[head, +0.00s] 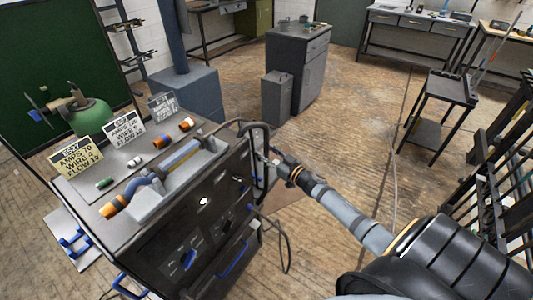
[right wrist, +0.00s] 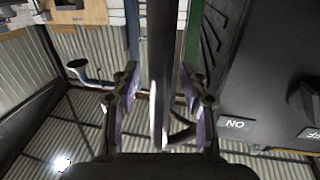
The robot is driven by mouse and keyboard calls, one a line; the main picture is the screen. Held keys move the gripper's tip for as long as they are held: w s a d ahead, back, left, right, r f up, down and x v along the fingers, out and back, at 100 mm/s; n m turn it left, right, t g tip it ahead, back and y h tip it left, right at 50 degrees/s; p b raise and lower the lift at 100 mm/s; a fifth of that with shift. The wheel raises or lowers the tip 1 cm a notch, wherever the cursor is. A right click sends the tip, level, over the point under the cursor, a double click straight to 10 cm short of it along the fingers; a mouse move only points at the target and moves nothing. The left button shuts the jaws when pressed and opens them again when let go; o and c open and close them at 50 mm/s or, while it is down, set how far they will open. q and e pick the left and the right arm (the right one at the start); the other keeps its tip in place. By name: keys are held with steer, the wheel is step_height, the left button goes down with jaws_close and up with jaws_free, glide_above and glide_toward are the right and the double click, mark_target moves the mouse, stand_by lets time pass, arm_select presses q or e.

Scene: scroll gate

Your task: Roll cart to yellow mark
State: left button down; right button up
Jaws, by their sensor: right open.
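The cart (head: 190,220) is a dark grey welding unit at the left of the head view. My right gripper (head: 270,164) is at this handle. In the right wrist view, my right gripper (right wrist: 162,95) is open, with an upright dark bar (right wrist: 160,60) between its fingers. I cannot tell whether the fingers touch the bar. I see no clear yellow mark on the floor. My left gripper is not in view.
A cable (head: 286,250) hangs from the cart to the floor. A grey cabinet (head: 298,75) stands behind, and a black utility stand (head: 440,110) is at the right. A dark rack (head: 505,170) is at the right edge. The wooden floor (head: 350,130) between them is mostly clear.

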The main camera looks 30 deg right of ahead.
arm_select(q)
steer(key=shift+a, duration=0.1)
arm_select(e)
steer(key=shift+c, duration=0.5)
jaws_close()
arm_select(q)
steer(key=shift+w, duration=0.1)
arm_select(e)
steer(key=shift+w, duration=0.15)
